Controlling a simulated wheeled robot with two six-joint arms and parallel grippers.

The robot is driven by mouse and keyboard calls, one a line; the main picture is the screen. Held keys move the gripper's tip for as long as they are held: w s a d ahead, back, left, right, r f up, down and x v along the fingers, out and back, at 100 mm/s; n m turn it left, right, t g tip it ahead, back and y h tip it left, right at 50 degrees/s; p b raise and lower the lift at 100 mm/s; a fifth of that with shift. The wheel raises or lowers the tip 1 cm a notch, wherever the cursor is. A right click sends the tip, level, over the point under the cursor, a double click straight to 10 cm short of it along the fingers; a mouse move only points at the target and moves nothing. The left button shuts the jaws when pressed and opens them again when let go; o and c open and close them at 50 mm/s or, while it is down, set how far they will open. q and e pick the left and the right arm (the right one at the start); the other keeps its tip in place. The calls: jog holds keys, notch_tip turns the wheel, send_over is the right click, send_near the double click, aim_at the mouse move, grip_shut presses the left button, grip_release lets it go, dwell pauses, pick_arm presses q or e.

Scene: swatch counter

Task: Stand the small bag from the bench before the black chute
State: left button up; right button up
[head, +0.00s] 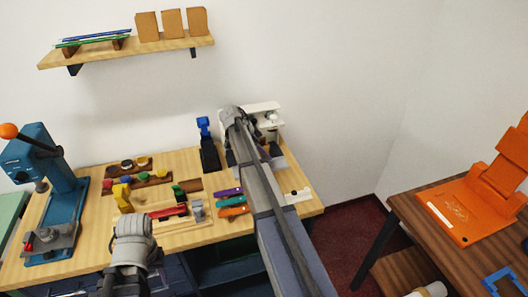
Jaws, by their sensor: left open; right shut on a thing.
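My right arm reaches from the bottom of the head view across the bench (95,225) to its back. My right gripper (230,115) is at the arm's far end, in front of a white machine (262,110). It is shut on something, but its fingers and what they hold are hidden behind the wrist. My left gripper (132,228) is open, low over the bench's front edge, with its fingertips mostly hidden. I cannot make out the small bag. A black upright piece with a blue top (208,150) stands left of my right arm; I cannot tell whether it is the black chute.
A teal press (62,200) stands at the bench's left. Racks of coloured pieces (140,180) and purple, teal and orange strips (230,200) crowd the middle. A shelf (130,52) hangs above. A brown table (425,215) with an orange stepped stand (470,205) is at right.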

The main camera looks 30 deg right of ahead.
jog(key=shift+f+b, duration=1.65)
jog(key=shift+f, duration=0.3)
jog(key=shift+f+b, duration=0.35)
jog(key=o, duration=1.4)
jog(key=p+v, duration=0.6)
jog(key=v, duration=0.1)
jog(key=shift+r, duration=0.25)
jog(key=shift+a+r+p, duration=0.15)
jog(key=shift+p, duration=0.2)
